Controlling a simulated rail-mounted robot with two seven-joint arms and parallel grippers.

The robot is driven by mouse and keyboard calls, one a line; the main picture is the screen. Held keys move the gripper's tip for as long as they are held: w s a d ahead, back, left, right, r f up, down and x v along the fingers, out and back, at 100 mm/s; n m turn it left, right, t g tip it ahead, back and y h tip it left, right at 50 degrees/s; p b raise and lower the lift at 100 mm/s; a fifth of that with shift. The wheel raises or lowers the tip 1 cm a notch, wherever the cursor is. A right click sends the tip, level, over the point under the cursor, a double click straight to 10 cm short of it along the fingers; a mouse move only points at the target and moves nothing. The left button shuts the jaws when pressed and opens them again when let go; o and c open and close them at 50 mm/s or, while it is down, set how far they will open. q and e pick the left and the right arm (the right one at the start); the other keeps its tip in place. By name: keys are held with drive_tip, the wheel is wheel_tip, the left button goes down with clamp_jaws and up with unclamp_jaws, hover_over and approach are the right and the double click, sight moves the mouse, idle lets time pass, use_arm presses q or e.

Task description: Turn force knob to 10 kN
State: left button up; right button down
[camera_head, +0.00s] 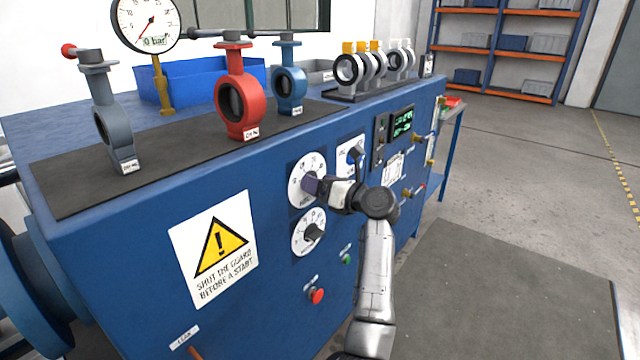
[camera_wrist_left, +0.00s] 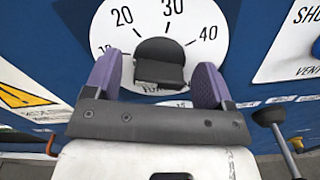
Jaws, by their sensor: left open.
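The force knob is a dark knob (camera_wrist_left: 160,62) on a round white dial (camera_wrist_left: 112,22) marked 10, 20, 30 and 40 in the left wrist view. The label under it is mostly hidden, and I cannot tell where the knob points. My left gripper (camera_head: 313,185) is at that dial. In the wrist view its purple fingers (camera_wrist_left: 158,68) are open, one on each side of the knob, with gaps visible. My right gripper is not in view.
A second dial (camera_head: 300,243) with a dark knob sits just below. A red button (camera_head: 317,295) and a green button (camera_head: 347,258) are lower down. Valves, including a red one (camera_head: 236,95), stand on the bench top.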

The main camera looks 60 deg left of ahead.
use_arm(q)
drive_tip(key=p+v, duration=0.4)
drive_tip(key=v, duration=0.9)
drive_tip(key=shift+w+d, duration=0.2)
drive_tip(key=shift+d, duration=0.15)
